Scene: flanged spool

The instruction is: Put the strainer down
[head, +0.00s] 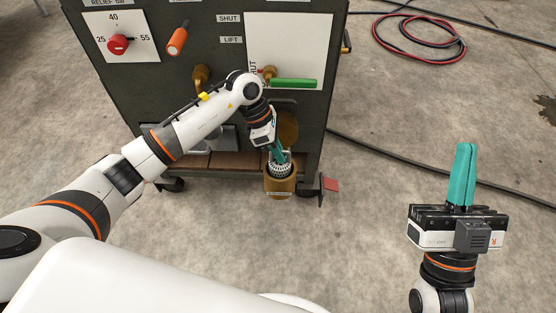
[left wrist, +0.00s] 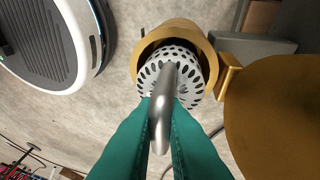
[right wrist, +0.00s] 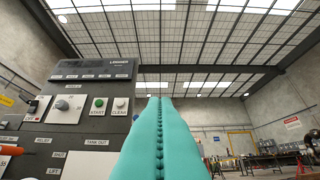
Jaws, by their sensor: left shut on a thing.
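The strainer (head: 280,170) is a pale metal basket full of round holes. In the left wrist view the strainer (left wrist: 190,88) has a thick grey loop handle (left wrist: 164,112). My left gripper (head: 278,154) is shut on that handle, and its teal fingers (left wrist: 162,130) lie on either side of it. The basket is at the mouth of a brass housing (head: 279,187), whose rim (left wrist: 172,28) shows around its far side. How deep the basket sits cannot be told. My right gripper (head: 465,150) is shut and empty, pointing up, away from the strainer; its fingers (right wrist: 158,125) touch.
A dark machine cabinet (head: 200,60) stands behind, with a green-handled lever (head: 293,83) and an orange handle (head: 177,40). A round brass cover (left wrist: 280,115) is beside the housing. A red tag (head: 331,184) is to its right. A hose (head: 430,175) crosses the floor.

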